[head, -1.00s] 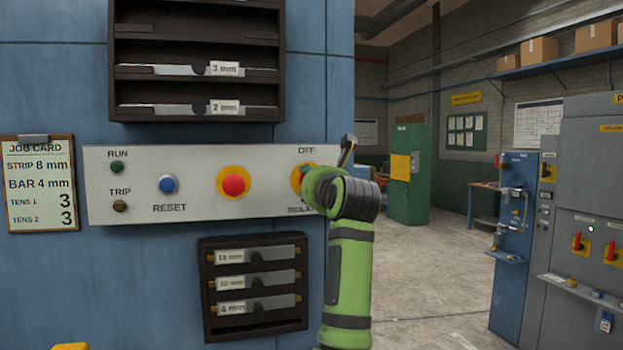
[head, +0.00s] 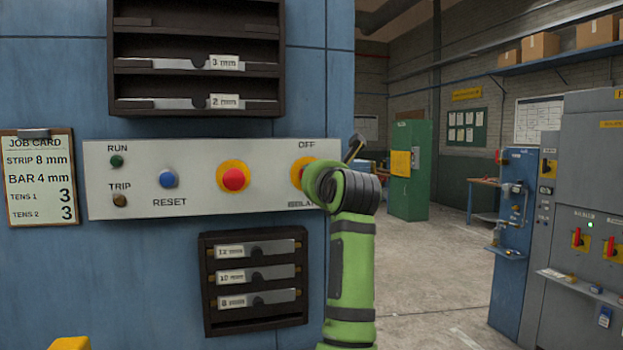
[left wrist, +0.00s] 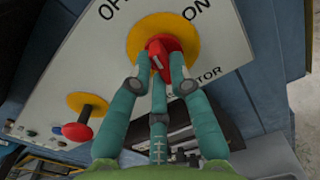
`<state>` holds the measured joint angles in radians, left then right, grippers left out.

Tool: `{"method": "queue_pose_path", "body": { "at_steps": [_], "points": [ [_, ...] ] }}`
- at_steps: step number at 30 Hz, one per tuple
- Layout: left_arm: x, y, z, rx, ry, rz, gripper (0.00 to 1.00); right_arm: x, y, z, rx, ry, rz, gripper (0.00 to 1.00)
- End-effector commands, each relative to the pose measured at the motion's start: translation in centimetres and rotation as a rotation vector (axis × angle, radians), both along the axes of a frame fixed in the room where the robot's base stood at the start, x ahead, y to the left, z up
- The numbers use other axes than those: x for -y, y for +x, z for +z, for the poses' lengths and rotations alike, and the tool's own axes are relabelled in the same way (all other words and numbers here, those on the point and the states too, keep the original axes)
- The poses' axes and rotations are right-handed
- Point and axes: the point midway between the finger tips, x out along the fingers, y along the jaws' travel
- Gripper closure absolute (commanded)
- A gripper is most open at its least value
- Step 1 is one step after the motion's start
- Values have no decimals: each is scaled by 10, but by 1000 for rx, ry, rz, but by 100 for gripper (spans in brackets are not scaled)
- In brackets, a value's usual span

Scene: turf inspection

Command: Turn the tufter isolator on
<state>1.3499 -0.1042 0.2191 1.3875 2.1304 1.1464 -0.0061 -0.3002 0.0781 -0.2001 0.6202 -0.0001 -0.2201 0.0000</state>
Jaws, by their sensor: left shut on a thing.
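The tufter isolator is a red rotary handle (left wrist: 162,48) on a yellow disc (left wrist: 135,32), at the right end of a pale control panel (head: 140,205). OFF and ON labels show beside it in the left wrist view. My left gripper (left wrist: 162,72) is shut on the red handle, with a finger on each side. I cannot tell exactly which way the handle points. In the head view the isolator's yellow disc (head: 297,165) is mostly hidden behind my green left wrist, which also hides the fingers. My right gripper is in neither view.
Left of the isolator are a red button (head: 233,180) on yellow, a blue RESET button (head: 168,179), and RUN and TRIP lamps. Gauge racks (head: 205,300) sit above and below the panel. A job card (head: 40,180) hangs left. Open floor and grey cabinets (head: 590,170) lie right.

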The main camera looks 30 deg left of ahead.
Motion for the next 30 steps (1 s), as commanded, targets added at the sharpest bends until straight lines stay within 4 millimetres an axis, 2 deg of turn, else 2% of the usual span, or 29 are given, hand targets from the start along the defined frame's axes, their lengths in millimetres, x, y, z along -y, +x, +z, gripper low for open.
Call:
{"method": "queue_pose_path", "body": {
  "at_steps": [30],
  "points": [
    [2,2,5,-725,626,-1,100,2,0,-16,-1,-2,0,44]
  ]
}}
